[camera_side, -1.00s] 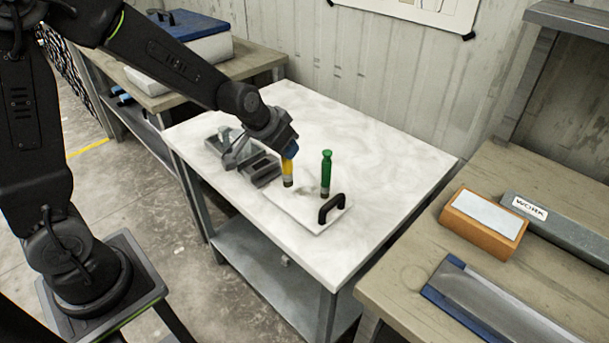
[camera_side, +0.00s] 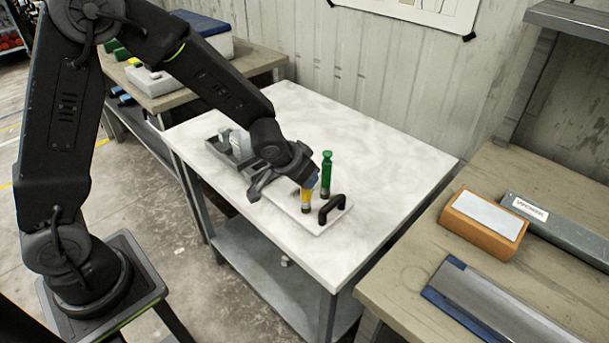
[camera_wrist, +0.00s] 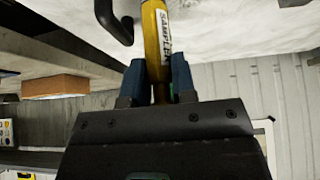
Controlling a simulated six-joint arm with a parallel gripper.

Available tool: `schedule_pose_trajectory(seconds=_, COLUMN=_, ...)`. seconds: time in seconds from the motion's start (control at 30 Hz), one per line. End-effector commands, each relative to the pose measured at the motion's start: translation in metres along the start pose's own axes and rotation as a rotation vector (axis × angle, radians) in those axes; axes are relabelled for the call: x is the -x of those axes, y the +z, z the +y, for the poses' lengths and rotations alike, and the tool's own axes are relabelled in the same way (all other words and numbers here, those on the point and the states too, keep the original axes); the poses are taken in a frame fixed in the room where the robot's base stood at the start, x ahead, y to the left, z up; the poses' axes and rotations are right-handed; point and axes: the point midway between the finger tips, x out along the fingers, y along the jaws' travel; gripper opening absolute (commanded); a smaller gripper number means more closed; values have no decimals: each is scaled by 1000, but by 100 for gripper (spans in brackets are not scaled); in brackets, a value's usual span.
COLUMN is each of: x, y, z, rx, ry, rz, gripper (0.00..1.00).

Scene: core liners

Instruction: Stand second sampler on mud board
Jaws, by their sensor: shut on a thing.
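A yellow sampler (camera_side: 306,197) is upright in my gripper (camera_side: 312,183), its lower end over the front part of the white mud board (camera_side: 285,207). Whether it touches the board I cannot tell. In the wrist view the yellow sampler (camera_wrist: 155,45) with its "SAMPLER" label runs between the two blue fingers of my gripper (camera_wrist: 160,78), which are shut on it. A green sampler (camera_side: 326,175) stands upright on the board behind the yellow one. The board's black handle (camera_side: 331,208) is just right of the yellow sampler. My wrist hides part of the board.
A grey tray (camera_side: 222,146) sits on the left of the white table (camera_side: 390,150), partly behind my arm. The table's right side is clear. An orange block (camera_side: 484,217) and a "WORK" bar (camera_side: 550,225) lie on the right bench.

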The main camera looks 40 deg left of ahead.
Motion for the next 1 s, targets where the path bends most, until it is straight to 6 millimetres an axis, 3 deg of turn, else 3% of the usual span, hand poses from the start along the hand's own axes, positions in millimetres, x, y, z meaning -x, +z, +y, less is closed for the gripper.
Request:
schedule_pose_trajectory(seconds=0.27, x=-2, y=1, z=0, rx=1, ry=0, rz=0, gripper=0)
schedule_pose_trajectory(seconds=0.3, x=-2, y=1, z=0, rx=-1, ry=0, rz=0, gripper=26)
schedule_pose_trajectory(seconds=0.57, x=-2, y=1, z=0, rx=1, ry=-1, rz=0, gripper=50)
schedule_pose_trajectory(seconds=0.9, x=0, y=0, z=0, rx=3, ry=-1, rz=1, gripper=50)
schedule_pose_trajectory(seconds=1.0, x=11, y=-1, z=0, rx=3, ry=-2, rz=3, gripper=50)
